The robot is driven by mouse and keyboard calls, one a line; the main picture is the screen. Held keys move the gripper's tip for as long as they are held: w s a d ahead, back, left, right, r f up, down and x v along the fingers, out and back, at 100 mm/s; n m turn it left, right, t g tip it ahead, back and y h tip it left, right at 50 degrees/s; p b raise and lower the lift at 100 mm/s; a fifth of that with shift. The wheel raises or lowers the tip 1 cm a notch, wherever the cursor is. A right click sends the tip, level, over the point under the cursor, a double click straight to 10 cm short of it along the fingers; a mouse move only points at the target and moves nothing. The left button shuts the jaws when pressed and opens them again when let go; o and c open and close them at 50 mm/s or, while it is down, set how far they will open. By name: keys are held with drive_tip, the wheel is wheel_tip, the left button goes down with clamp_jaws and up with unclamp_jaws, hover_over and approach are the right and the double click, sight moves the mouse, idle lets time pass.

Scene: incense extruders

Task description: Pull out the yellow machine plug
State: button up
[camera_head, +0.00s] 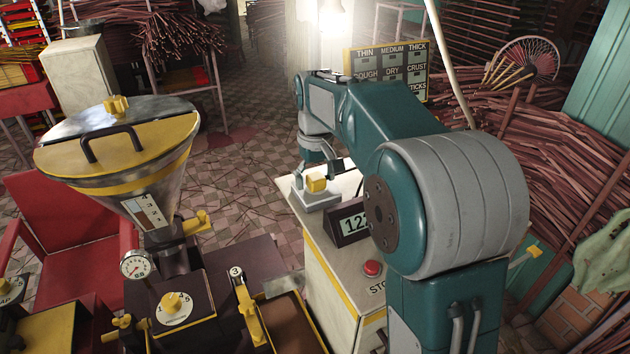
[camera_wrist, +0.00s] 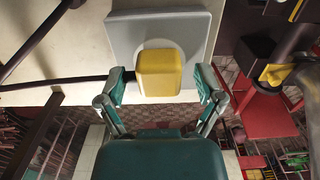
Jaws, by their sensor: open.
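The yellow plug (camera_head: 317,183) sits on a light grey socket block (camera_head: 313,202) at the far corner of the white cabinet top. In the wrist view the plug (camera_wrist: 160,72) shows as a yellow block on the grey plate (camera_wrist: 125,38). My gripper (camera_head: 314,172) is at the plug, partly hidden by my arm in the head view. In the wrist view my gripper (camera_wrist: 162,88) is open, with one finger on each side of the plug. Gaps show between the fingers and the plug, so it is not gripped.
On the white cabinet (camera_head: 330,290) a number display (camera_head: 350,224) and a red stop button (camera_head: 372,268) stand nearer than the plug. A machine with a yellow-lidded hopper (camera_head: 120,150) stands at left. A red chair (camera_head: 75,225) is behind it. Stick bundles line the right.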

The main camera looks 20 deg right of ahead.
sight(316, 176)
idle(0.8)
clamp_jaws()
drive_tip(key=shift+r, duration=0.1)
drive_tip(key=shift+r, duration=2.95)
